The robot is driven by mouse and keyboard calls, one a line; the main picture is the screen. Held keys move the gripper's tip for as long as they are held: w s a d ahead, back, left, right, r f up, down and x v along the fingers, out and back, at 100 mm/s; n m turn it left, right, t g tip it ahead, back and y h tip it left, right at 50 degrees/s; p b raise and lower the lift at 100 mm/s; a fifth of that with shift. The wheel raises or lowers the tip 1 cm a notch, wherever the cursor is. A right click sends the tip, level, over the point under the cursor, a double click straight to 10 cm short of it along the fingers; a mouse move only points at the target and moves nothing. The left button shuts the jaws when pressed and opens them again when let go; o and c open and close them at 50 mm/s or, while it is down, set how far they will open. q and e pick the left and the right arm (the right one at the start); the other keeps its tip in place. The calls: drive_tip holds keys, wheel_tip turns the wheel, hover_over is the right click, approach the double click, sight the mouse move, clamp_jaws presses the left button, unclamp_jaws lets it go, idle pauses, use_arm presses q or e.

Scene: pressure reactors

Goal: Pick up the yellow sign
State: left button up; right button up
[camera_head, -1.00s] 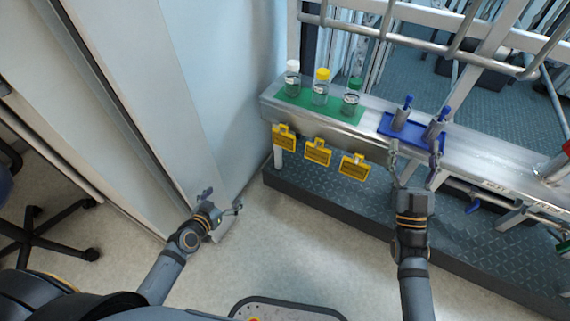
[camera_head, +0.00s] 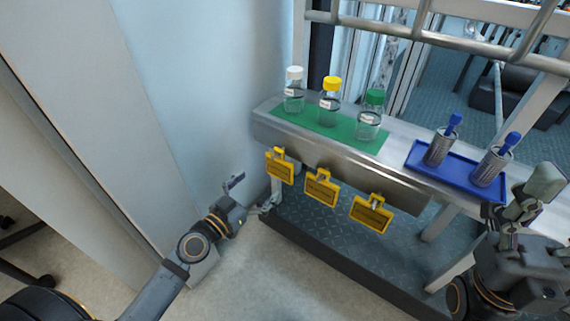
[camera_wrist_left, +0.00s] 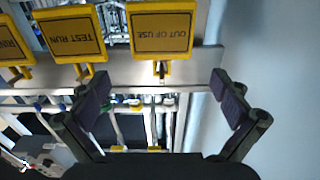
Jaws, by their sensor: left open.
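Three yellow signs hang along the front of the metal ledge: a left one (camera_head: 279,166), a middle one (camera_head: 321,188) and a right one (camera_head: 371,214). In the left wrist view they appear upside down: the "OUT OF USE" sign (camera_wrist_left: 162,30), the "TEST RUN" sign (camera_wrist_left: 70,36) and a partly cut-off sign (camera_wrist_left: 10,48). My left gripper (camera_head: 253,195) is open and empty, below and left of the left sign. In its wrist view the open fingers (camera_wrist_left: 162,98) have the "OUT OF USE" sign ahead, apart from them. My right gripper (camera_head: 525,215) is at the lower right; its finger opening is unclear.
Bottles with white (camera_head: 294,92), yellow (camera_head: 329,103) and green (camera_head: 370,117) caps stand on a green mat (camera_head: 300,122) above the signs. A blue tray (camera_head: 428,165) holds two metal cylinders. A wall is close to the left gripper's left.

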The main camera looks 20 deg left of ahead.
sight(278, 163)
use_arm(q)
drive_tip(key=x, duration=0.5)
drive_tip(key=shift+r+p, duration=0.1)
drive_tip(key=shift+p, duration=0.3)
drive_tip(key=shift+w+r, duration=0.1)
drive_tip(key=shift+w, duration=0.1)
drive_tip(key=x, duration=0.4)
drive_tip(key=shift+w+d+p, duration=0.1)
drive_tip(key=shift+w+p, duration=0.2)
drive_tip(key=shift+w, duration=0.05)
drive_tip(key=shift+c, duration=0.4)
drive_tip(key=c, duration=0.7)
